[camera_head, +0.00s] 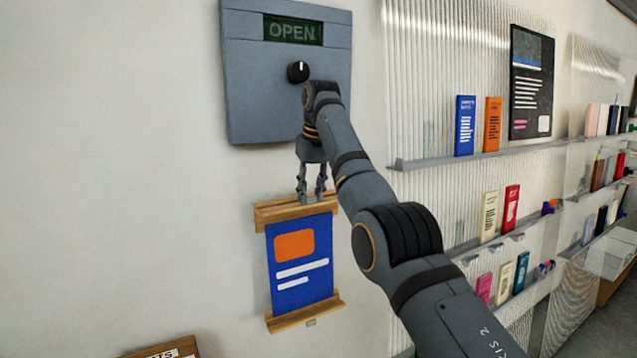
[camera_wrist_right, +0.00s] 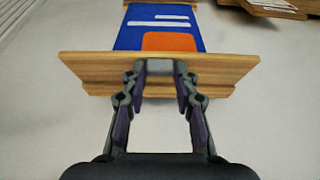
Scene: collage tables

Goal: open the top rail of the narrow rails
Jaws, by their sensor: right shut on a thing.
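The narrow rails are two wooden strips on the wall, a top rail (camera_head: 268,213) and a bottom rail (camera_head: 290,318), with a blue poster (camera_head: 302,282) hanging between them. The poster has an orange block and white bars. My right gripper (camera_head: 312,196) reaches down to the top rail from above. In the right wrist view, its fingers (camera_wrist_right: 159,82) are on either side of a grey tab (camera_wrist_right: 159,66) at the middle of the top rail (camera_wrist_right: 226,68), shut on it. Whether the rail is parted from its backing cannot be told. My left gripper is not in view.
A grey panel (camera_head: 245,100) with an OPEN display and a black knob (camera_head: 298,72) is above the rails. Shelves (camera_head: 440,160) with books stand to the right. A wooden-framed item (camera_head: 165,350) shows at the bottom. The wall at left is bare.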

